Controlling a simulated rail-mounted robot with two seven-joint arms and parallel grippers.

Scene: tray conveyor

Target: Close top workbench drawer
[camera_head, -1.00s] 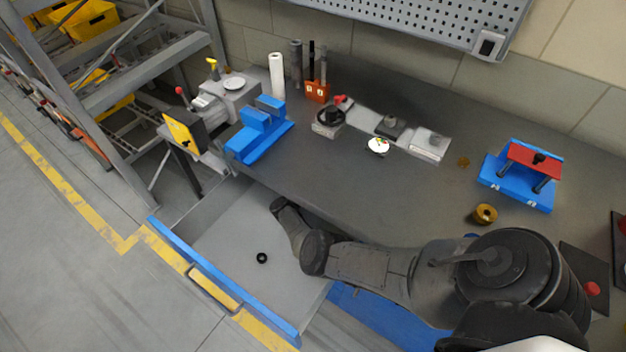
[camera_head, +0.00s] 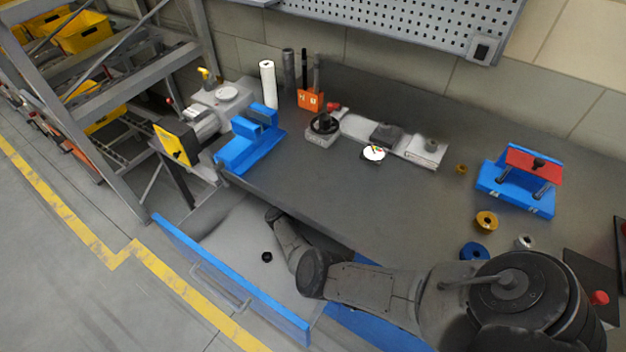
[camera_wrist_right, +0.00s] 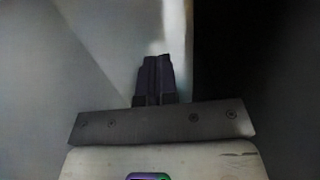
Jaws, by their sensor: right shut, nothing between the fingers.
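The top workbench drawer (camera_head: 275,309) stands open at the lower left of the workbench (camera_head: 330,185) in the head view. It has a blue front with a handle and a pale grey inside. A small black ring (camera_head: 267,257) lies on its floor. In the right wrist view my right gripper (camera_wrist_right: 155,62) is shut and empty, over a pale grey surface with a dark area to the right. My left gripper is not in view.
On the bench stand a blue vise (camera_head: 250,140), a white cylinder (camera_head: 268,84), a blue and red fixture (camera_head: 520,180) and several small parts. A grey rack with yellow bins (camera_head: 80,32) stands at the left. The floor before the drawer is clear.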

